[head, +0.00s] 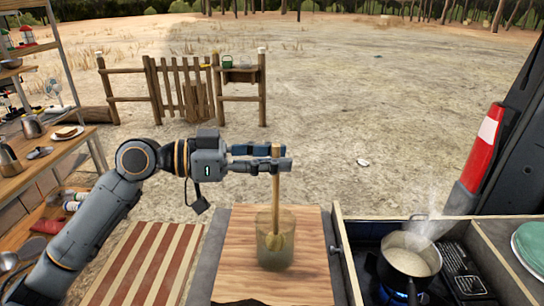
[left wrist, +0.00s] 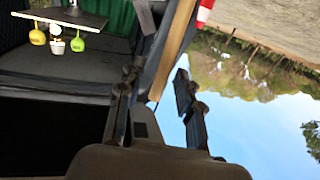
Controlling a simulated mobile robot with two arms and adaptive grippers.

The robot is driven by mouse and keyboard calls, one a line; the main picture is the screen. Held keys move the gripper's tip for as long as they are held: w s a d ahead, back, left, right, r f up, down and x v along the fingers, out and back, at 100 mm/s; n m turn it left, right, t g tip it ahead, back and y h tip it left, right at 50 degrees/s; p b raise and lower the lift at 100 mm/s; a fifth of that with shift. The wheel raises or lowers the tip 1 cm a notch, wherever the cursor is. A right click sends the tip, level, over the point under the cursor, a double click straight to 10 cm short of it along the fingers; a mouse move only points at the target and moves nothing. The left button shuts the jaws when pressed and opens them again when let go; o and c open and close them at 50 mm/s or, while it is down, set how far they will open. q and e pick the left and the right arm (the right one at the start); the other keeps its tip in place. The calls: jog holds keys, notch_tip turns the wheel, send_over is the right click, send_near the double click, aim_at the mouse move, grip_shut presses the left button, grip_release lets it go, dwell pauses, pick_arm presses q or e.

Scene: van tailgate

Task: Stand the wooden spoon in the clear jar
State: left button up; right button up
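The clear jar (head: 263,252) stands on the wooden board of the tailgate table. The wooden spoon (head: 275,190) stands nearly upright, its broad end down inside the jar and its handle rising above the rim. My left gripper (head: 272,157) is level with the top of the handle, well above the jar. Its two fingers are spread apart, with the handle between or close beside them. In the left wrist view the fingers (left wrist: 157,84) also show a wide gap, and the handle (left wrist: 172,50) runs past there. My right gripper is out of view.
A steaming pot (head: 408,262) sits on a lit stove to the right of the board. A striped cloth or mat (head: 140,262) lies left of the board. A shelf (head: 75,140) with kettles and bread stands at far left. Open ground lies beyond.

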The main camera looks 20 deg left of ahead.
pick_arm(q)
jog(key=v, duration=1.2)
jog(key=shift+a, duration=0.1)
dwell(0.9)
